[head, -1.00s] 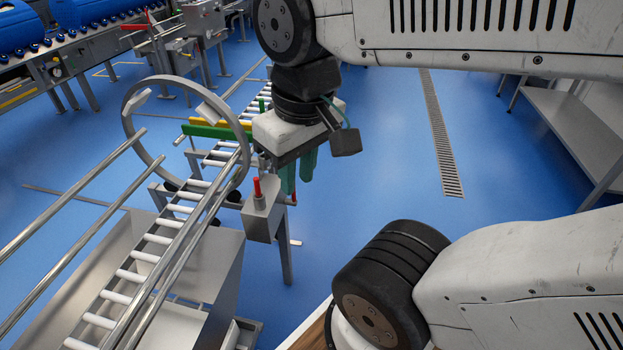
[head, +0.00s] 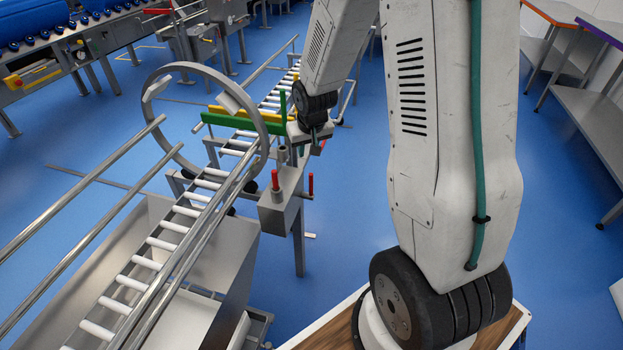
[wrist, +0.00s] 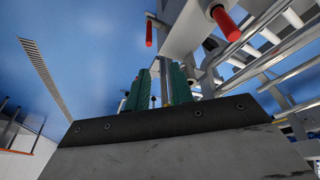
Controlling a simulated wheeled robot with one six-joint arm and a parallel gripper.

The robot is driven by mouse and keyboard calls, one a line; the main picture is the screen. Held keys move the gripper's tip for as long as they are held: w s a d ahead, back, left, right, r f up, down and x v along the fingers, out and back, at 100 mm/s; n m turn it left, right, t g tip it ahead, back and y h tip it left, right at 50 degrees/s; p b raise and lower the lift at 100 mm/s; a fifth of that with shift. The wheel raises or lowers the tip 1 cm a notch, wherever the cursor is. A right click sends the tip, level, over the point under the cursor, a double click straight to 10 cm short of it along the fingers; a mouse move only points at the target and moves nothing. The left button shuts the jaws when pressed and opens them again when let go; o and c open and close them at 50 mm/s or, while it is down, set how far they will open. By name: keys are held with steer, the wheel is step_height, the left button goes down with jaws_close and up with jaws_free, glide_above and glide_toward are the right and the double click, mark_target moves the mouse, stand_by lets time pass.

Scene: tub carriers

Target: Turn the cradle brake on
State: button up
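The cradle is a grey metal ring (head: 262,150) standing around the roller track. Beside it is a grey box (head: 274,214) on a post. One red-handled lever (head: 275,180) stands upright on the box and a second red handle (head: 311,184) is at its right side. No marking shows which is the brake. The wrist view shows one red handle (wrist: 227,24) large at top right and another (wrist: 149,33) near top centre.
The roller track (head: 160,243) runs through the ring, with steel rails (head: 80,220) alongside. Green (head: 243,123) and yellow bars cross the track behind the ring. Blue floor is free to the right, up to a steel bench (head: 590,115).

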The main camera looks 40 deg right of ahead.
glide_above(312, 176)
steer(key=s, duration=0.2)
steer(key=shift+m+t, duration=0.3)
steer(key=f, duration=1.1)
steer(key=shift+a+f, duration=0.2)
steer(key=shift+a, duration=0.15)
steer(key=x, duration=0.7)
steer(key=shift+w+f, duration=0.15)
steer(key=shift+f, duration=0.2)
jaws_close()
